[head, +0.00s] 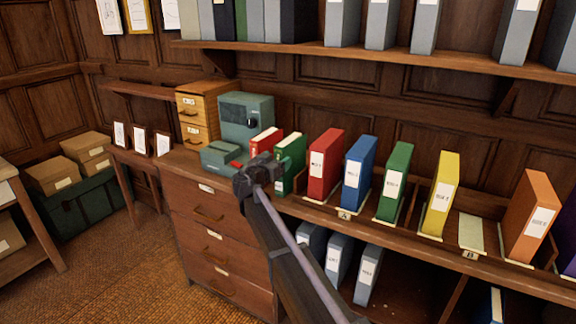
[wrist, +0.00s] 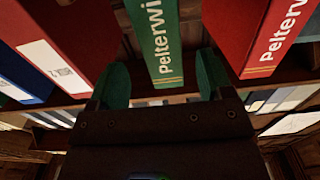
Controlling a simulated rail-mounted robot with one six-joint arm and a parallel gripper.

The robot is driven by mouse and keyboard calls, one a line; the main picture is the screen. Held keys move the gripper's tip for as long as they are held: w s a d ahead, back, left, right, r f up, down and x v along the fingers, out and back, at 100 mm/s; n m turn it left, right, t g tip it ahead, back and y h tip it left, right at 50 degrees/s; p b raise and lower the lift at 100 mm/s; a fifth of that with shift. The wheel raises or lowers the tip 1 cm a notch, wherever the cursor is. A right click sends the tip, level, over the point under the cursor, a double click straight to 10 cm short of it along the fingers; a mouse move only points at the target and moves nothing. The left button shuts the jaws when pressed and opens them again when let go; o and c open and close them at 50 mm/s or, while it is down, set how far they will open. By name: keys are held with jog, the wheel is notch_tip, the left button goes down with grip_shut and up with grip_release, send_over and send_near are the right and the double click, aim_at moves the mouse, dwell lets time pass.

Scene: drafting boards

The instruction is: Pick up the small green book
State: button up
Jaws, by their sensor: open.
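The small green book (head: 290,162) stands upright on the counter, between a red book (head: 265,142) and a red binder (head: 325,165). In the wrist view the green book (wrist: 160,45) shows its spine, lettered "Pelterwi…", in the middle. My gripper (head: 262,172) is just in front of the books and hides part of the red one in the head view. In the wrist view my gripper (wrist: 160,78) is open, one finger showing on each side of the green spine with gaps between. I cannot tell how far the fingertips reach along the book.
Blue (head: 359,174), green (head: 394,182) and yellow (head: 440,195) binders stand to the right. A teal safe (head: 246,116) and a small teal box (head: 221,156) are at the left. A shelf (head: 400,59) runs above.

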jog(key=x, duration=0.5)
jog(key=shift+w, duration=0.15)
grip_shut()
dwell(0.4)
dwell(0.4)
